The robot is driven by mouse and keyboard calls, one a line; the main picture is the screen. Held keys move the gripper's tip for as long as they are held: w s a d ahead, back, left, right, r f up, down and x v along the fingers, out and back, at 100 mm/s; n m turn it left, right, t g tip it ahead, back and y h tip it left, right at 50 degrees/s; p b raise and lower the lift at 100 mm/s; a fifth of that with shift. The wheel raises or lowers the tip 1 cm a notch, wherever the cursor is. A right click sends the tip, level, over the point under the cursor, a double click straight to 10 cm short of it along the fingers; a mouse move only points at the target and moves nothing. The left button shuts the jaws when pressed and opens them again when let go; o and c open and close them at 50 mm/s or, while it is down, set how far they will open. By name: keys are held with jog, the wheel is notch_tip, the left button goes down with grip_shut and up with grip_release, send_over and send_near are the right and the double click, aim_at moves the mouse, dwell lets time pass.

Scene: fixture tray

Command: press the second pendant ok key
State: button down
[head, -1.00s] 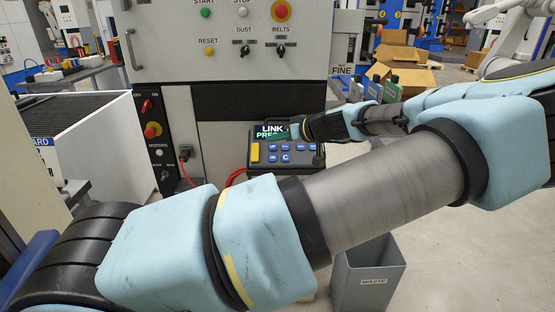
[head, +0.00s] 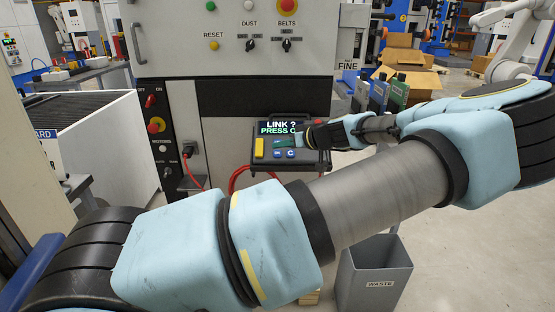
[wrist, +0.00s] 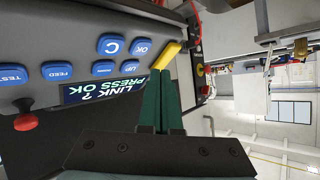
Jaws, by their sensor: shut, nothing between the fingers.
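The pendant (head: 262,165) is a dark box with a lit screen (head: 279,127) reading "LINK ? PRESS O…", partly covered in the head view. In the wrist view the pendant is upside down and its screen (wrist: 103,90) reads "LINK ? PRESS OK". The blue OK key (wrist: 141,47) sits beside the C key (wrist: 112,46) and near a yellow bar (wrist: 168,54). My gripper (wrist: 160,74) is shut and empty, its green fingertips over the pendant near the UP key (wrist: 130,67), short of OK in the picture. I cannot tell whether they touch. In the head view my gripper (head: 280,142) covers the upper keys.
A red knob (wrist: 25,114) stands on the pendant. A control cabinet (head: 160,55) with knobs and buttons is behind it. A red cable (head: 237,178) runs beside the pendant. A grey waste bin (head: 375,270) stands on the floor below my arm.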

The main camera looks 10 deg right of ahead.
aim_at(271, 152)
jog(key=shift+w+d+f+b, duration=0.1)
jog(key=shift+w+f+b, duration=0.15)
jog(key=shift+f, duration=0.2)
jog(key=shift+w+f+b, duration=0.2)
jog(key=shift+f, duration=0.25)
dwell(1.4)
jog(key=shift+w+f+b, duration=0.25)
jog(key=shift+f+b, duration=0.1)
jog(key=shift+b, duration=0.1)
jog(key=shift+w+f+b, duration=0.15)
jog(key=shift+f+b, duration=0.15)
jog(key=shift+b, duration=0.05)
dwell(0.5)
dwell(0.3)
jog(key=shift+s+r+p, duration=0.3)
jog(key=shift+s+r, duration=0.1)
jog(key=shift+r, duration=0.3)
jog(key=shift+r, duration=0.1)
jog(key=r, duration=0.1)
jog(key=s+r+p, duration=0.2)
jog(key=r, duration=0.1)
jog(key=shift+s+a, duration=0.2)
jog(key=shift+a, duration=0.05)
